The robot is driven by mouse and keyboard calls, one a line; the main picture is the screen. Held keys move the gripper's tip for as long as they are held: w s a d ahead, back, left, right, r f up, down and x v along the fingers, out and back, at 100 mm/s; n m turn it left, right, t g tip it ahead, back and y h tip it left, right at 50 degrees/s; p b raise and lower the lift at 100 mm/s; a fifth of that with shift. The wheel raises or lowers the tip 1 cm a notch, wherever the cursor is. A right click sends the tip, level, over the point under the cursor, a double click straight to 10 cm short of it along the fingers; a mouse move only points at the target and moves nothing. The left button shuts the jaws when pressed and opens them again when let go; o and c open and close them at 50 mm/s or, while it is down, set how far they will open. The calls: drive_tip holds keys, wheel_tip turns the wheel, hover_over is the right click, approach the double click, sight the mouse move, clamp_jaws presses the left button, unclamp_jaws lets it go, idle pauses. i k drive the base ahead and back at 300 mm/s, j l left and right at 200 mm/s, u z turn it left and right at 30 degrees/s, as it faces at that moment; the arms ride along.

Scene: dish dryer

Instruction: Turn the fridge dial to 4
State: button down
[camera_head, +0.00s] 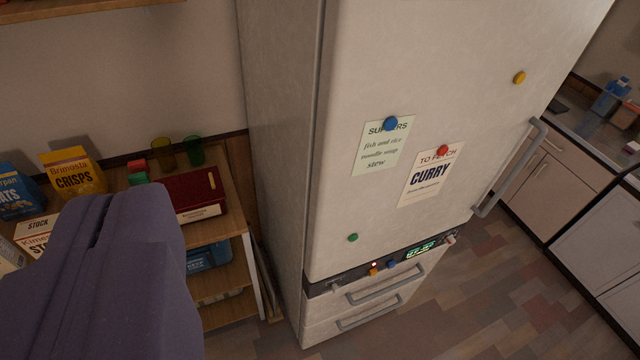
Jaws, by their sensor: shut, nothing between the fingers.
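A tall pale fridge (400,60) stands in the middle of the view. A dark control strip (352,277) runs between its big door and its lower drawers. On the strip are a lit green display (420,249), a small round knob (450,239) at the right end and another small pale knob (337,287) near the left end. Which one is the dial, and any numbers on it, are too small to tell.
Orange and blue knobs (391,264) also sit on the strip. A long handle (510,168) and drawer handles (385,287) stick out. Magnets and two notes (383,150) are on the door. Wooden shelves (240,215) with food boxes stand left; patterned floor (490,300) is clear.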

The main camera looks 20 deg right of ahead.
sight(450, 240)
drive_tip(key=k+j+z, duration=0.2)
drive_tip(key=z, duration=0.25)
drive_tip(key=k+z, duration=0.7)
drive_tip(key=z, duration=0.2)
drive_tip(key=i+l+z, duration=0.2)
drive_tip(key=i, duration=2.15)
drive_tip(key=j, duration=0.1)
